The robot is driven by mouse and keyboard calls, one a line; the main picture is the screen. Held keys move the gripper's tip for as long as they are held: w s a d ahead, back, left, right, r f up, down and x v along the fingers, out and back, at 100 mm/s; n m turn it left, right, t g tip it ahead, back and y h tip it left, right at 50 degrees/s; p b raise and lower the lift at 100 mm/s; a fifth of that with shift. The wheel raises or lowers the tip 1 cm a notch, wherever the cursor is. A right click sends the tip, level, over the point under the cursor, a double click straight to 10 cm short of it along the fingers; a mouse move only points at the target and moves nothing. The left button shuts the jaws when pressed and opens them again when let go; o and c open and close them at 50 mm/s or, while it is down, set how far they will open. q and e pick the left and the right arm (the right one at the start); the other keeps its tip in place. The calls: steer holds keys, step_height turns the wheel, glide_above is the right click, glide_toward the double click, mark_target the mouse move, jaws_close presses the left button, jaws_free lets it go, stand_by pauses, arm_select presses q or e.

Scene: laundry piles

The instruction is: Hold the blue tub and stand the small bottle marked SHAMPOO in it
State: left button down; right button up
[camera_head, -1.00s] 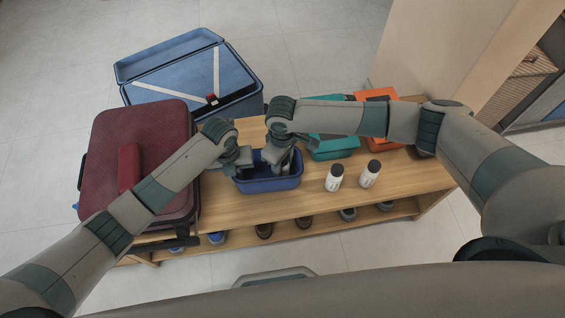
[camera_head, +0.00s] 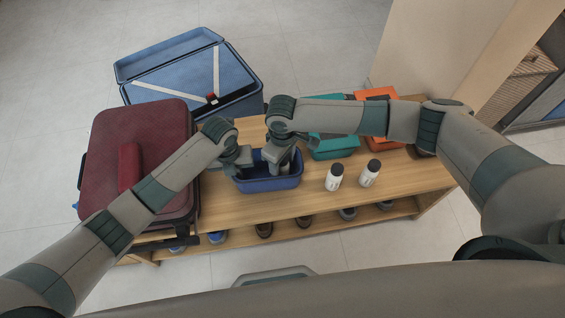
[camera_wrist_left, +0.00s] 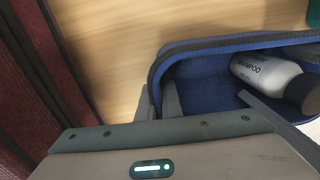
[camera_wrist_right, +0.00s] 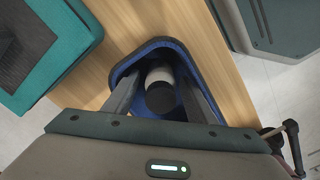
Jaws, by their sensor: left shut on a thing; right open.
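The blue tub (camera_head: 268,186) stands on the wooden bench. My left gripper (camera_head: 240,163) is shut on the tub's wall at its left end; the tub also shows in the left wrist view (camera_wrist_left: 205,85). The white bottle with a dark cap, marked SHAMPOO (camera_wrist_left: 262,72), is inside the tub. In the right wrist view the bottle (camera_wrist_right: 160,75) shows its cap towards the camera, between the fingers of my open right gripper (camera_wrist_right: 160,92). It seems to stand roughly upright; its base is hidden. In the head view my right gripper (camera_head: 277,160) reaches down into the tub and hides the bottle.
Two white bottles with black caps (camera_head: 334,177) (camera_head: 369,173) stand right of the tub. Teal (camera_head: 333,147) and orange (camera_head: 376,95) boxes are behind. A red suitcase (camera_head: 130,160) lies left, an open blue suitcase (camera_head: 190,75) behind. Shoes (camera_head: 264,229) are on the lower shelf.

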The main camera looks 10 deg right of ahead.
steer(key=shift+r, duration=4.5)
arm_select(q)
steer(key=c, duration=1.9)
jaws_free()
steer(key=shift+o, duration=0.2)
steer(key=shift+r, duration=0.1)
steer(key=r, duration=1)
steer(key=shift+a+r, duration=0.15)
steer(key=shift+a, duration=0.1)
steer(key=shift+r, duration=0.75)
